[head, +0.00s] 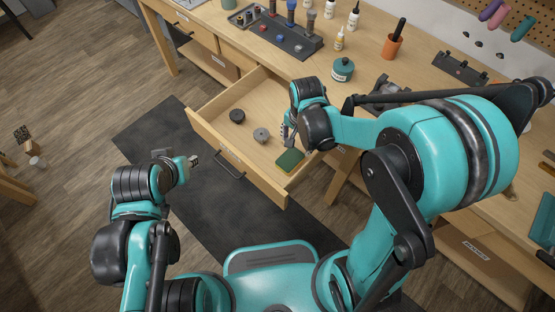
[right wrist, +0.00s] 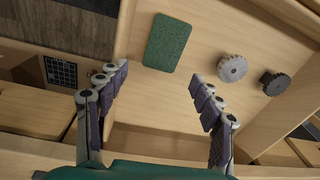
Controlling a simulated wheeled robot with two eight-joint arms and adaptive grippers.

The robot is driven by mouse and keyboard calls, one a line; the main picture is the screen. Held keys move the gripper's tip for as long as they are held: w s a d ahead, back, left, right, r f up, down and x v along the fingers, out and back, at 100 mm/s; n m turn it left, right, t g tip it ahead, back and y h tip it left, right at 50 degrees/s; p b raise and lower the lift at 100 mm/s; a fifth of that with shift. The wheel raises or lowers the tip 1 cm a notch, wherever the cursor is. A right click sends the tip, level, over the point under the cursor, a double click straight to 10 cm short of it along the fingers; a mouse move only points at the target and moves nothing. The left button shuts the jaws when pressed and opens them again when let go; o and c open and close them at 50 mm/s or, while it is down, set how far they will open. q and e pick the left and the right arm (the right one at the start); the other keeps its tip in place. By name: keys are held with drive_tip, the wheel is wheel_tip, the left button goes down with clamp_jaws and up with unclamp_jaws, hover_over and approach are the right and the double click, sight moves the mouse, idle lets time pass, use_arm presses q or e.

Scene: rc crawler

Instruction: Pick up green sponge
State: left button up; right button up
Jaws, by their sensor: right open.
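The green sponge (head: 289,161) lies flat in the open drawer, near its front right corner in the head view. In the right wrist view the sponge (right wrist: 167,43) shows whole, as a dark green rectangle just beyond the fingertips. My right gripper (head: 288,139) hangs over the drawer, close to the sponge. Its fingers (right wrist: 160,74) are spread apart with nothing between them. My left gripper (head: 192,161) is left of the drawer, away from the sponge, and its opening is too small to judge.
The drawer (head: 208,119) also holds a dark gear (head: 237,116) and a grey gear (head: 261,135), left of the sponge. Its walls stand around them. The workbench (head: 262,54) above carries a teal jar (head: 343,69), bottles and a tool rack.

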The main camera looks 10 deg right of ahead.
sight(290, 158)
drive_tip(key=a+f, duration=0.1)
drive_tip(key=a+f+m, duration=0.1)
drive_tip(key=f, duration=0.1)
drive_tip(key=shift+w+a+g, duration=0.15)
drive_tip(key=shift+w+g, duration=0.05)
drive_tip(key=shift+g, duration=0.2)
wheel_tip(290, 158, down, 3)
drive_tip(key=shift+r+b, duration=0.1)
drive_tip(key=shift+b, duration=0.35)
drive_tip(key=f, duration=0.1)
drive_tip(key=f+b, duration=0.1)
drive_tip(key=f, duration=0.1)
drive_tip(key=f+b, duration=0.1)
drive_tip(key=f, duration=0.1)
drive_tip(key=shift+w+d, duration=0.1)
drive_tip(key=shift+d, duration=0.3)
use_arm(q)
drive_tip(key=f, duration=0.1)
drive_tip(key=a+f, duration=0.1)
drive_tip(key=f, duration=0.1)
drive_tip(key=shift+s+a, duration=0.2)
drive_tip(key=shift+s, duration=0.15)
use_arm(e)
drive_tip(key=shift+r, duration=0.1)
drive_tip(key=c, duration=0.5)
